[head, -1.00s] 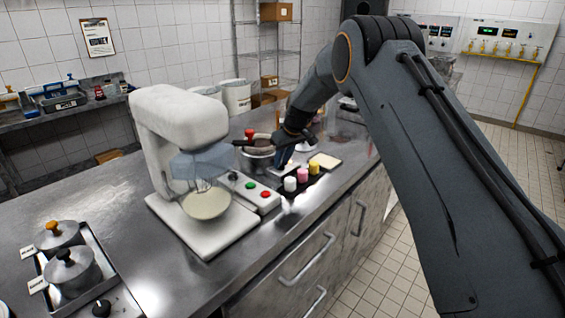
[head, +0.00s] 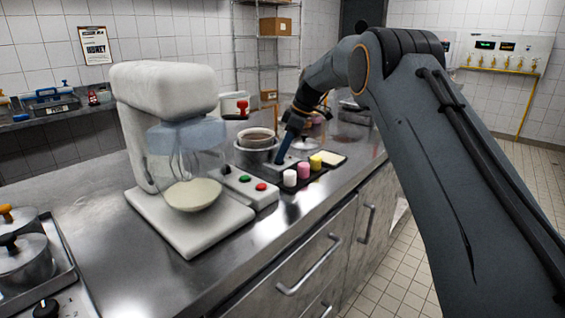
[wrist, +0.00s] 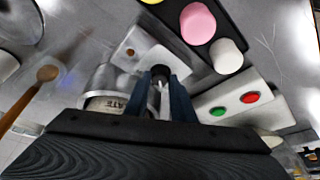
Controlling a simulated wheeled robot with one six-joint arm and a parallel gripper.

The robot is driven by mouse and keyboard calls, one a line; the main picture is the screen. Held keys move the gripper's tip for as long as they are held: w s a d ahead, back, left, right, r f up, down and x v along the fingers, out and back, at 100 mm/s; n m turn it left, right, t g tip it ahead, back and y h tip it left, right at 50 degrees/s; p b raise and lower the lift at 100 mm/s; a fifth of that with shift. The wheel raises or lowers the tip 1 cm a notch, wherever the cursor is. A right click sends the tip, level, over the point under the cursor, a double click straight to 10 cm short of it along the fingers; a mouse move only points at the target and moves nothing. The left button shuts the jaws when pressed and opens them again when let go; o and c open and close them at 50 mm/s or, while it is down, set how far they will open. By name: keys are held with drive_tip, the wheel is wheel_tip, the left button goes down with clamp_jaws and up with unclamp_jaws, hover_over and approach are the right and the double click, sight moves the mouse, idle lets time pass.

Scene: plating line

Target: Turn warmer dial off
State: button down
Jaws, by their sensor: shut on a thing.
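The warmer is a small metal unit with a round pot (head: 257,140) of brown contents, behind the mixer's control box. In the wrist view its pale front panel (wrist: 131,48) shows a small orange light, and the pot (wrist: 103,84) carries a partly hidden label ending in "ATE". The black dial (wrist: 160,71) sits on that panel, between my blue fingertips. My gripper (head: 282,158) reaches down to the panel in the head view and is shut on the dial, which also shows between the fingers in the wrist view (wrist: 160,80). The dial's pointer setting is hidden.
A white mixer (head: 165,95) with a bowl stands left of the warmer. Its control box (head: 240,185) has green and red buttons. Lidded pots (head: 22,255) sit at lower left.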

drive_tip(key=shift+f+n+g+b, duration=0.15)
drive_tip(key=shift+n+g+b, duration=0.35)
drive_tip(key=shift+n+b, duration=0.55)
drive_tip(key=shift+n, duration=0.25)
drive_tip(key=c, duration=1.5)
unclamp_jaws()
